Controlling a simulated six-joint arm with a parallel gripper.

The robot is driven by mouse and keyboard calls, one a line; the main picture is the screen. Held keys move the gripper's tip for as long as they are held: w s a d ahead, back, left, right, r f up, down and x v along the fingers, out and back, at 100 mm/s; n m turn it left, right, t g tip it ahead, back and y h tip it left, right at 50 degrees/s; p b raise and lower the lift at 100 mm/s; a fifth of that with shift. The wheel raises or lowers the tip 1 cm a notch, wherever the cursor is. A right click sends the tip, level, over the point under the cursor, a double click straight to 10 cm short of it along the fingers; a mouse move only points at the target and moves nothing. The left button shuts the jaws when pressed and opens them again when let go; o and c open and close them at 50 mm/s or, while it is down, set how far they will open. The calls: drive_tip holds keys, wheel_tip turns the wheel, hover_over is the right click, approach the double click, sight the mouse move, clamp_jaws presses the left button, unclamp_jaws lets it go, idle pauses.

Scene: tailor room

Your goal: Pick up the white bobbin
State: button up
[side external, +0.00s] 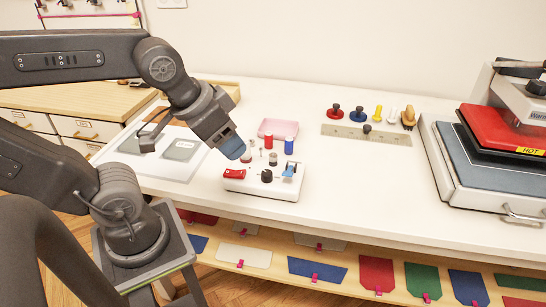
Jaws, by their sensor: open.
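My gripper (236,151) points down at the left rear corner of a white sewing device (270,185) on the table. Its blue-grey tip is just above the device; the jaws are open and nothing shows held between them. A small whitish piece with a reddish part (246,157) shows beside the tip, partly hidden by it.
A pink tray (278,128) lies behind the device. A ruler (366,135) with a dark knob lies to the right, before red and blue knobbed pieces, a yellow piece and a brush. A heat press (500,170) stands far right.

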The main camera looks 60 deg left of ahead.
drive_tip(key=n+g, duration=0.6)
drive_tip(key=n, duration=2.1)
hover_over(272, 156)
wheel_tip(272, 156, down, 3)
wheel_tip(272, 156, down, 8)
drive_tip(key=shift+r, duration=0.15)
drive_tip(key=shift+w+a+f, duration=0.1)
drive_tip(key=shift+f, duration=1.3)
drive_tip(key=shift+w+f, duration=0.1)
drive_tip(key=shift+f, duration=1.3)
drive_tip(key=shift+c, duration=0.5)
drive_tip(key=c, duration=0.9)
